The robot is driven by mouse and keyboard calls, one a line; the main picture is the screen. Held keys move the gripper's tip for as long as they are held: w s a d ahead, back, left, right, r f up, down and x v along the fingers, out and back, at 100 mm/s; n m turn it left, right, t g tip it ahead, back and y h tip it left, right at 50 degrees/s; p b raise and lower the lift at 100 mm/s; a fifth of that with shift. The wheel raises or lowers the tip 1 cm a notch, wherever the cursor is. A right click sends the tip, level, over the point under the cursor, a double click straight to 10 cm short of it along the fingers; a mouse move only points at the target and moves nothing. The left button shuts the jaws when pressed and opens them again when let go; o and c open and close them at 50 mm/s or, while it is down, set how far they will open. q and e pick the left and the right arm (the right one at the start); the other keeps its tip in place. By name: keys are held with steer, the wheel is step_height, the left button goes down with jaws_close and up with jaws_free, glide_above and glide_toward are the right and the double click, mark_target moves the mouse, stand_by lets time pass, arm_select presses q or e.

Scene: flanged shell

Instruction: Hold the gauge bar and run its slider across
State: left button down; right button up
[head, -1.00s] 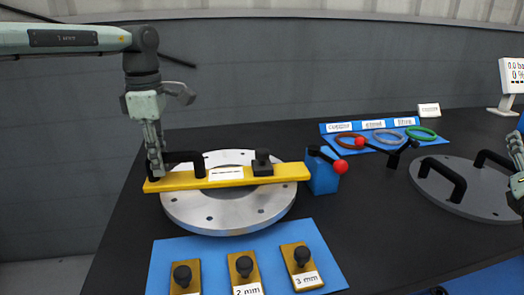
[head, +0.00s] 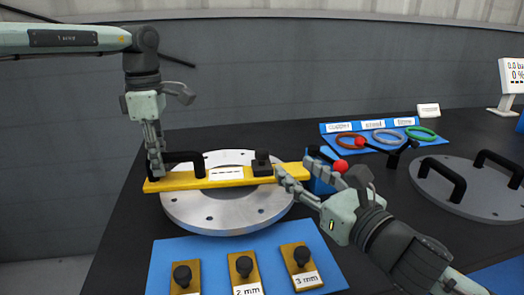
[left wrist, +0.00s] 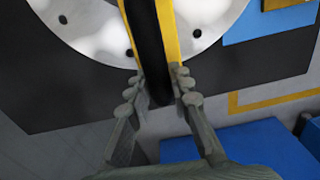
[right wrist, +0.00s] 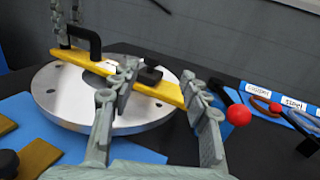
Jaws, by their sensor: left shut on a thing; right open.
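The yellow gauge bar (head: 217,178) lies across the round silver flange (head: 197,216), with a black handle at its left end and a black slider (head: 262,165) right of its middle. My left gripper (head: 157,172) is shut on the black handle (left wrist: 150,60). My right gripper (head: 292,180) is open near the bar's right end, just right of the slider. In the right wrist view its fingers (right wrist: 160,85) stand apart, with the bar's right part and the slider (right wrist: 150,74) showing between or beyond them. I cannot tell whether they touch the bar.
A blue block (head: 320,178) with a red-knobbed lever (head: 340,165) stands behind my right gripper. A blue mat (head: 215,255) with brass-coloured gauge blocks lies in front. Coloured rings (head: 386,136) and a grey lid with handles (head: 470,190) are at the right.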

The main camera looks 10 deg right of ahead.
mark_target(266, 153)
steer(key=x, duration=0.8)
steer(key=a+f+x, duration=0.1)
steer(key=x, duration=0.3)
steer(key=shift+s, duration=0.2)
jaws_close()
